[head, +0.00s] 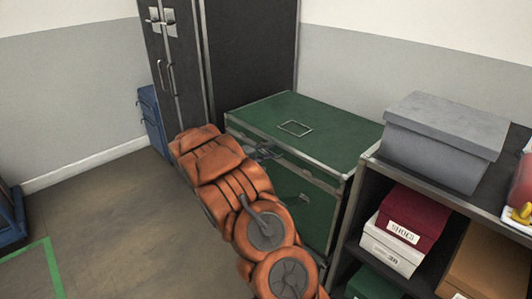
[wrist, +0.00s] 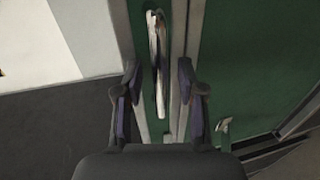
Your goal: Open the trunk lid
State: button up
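The green trunk (head: 325,130) has pale metal edging, and its lid (head: 335,125) is down. A rectangular outline marks the lid's top. My gripper (head: 265,153) is at the trunk's upper front edge, partly hidden by my orange arm. In the wrist view my gripper (wrist: 157,88) is open, with its two dark fingers apart. A slim metal handle (wrist: 157,65) lies ahead between the fingers, along pale edging. I cannot tell whether the fingers touch it. A small metal fitting (wrist: 223,128) shows right of the fingers.
A dark cabinet (head: 253,50) stands behind and left of the trunk. A shelf unit (head: 370,180) with a grey box (head: 445,140) and shoe boxes (head: 405,228) stands close on the right. The floor (head: 110,220) at left is mostly clear.

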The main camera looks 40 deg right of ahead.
grip_shut()
dwell(0.6)
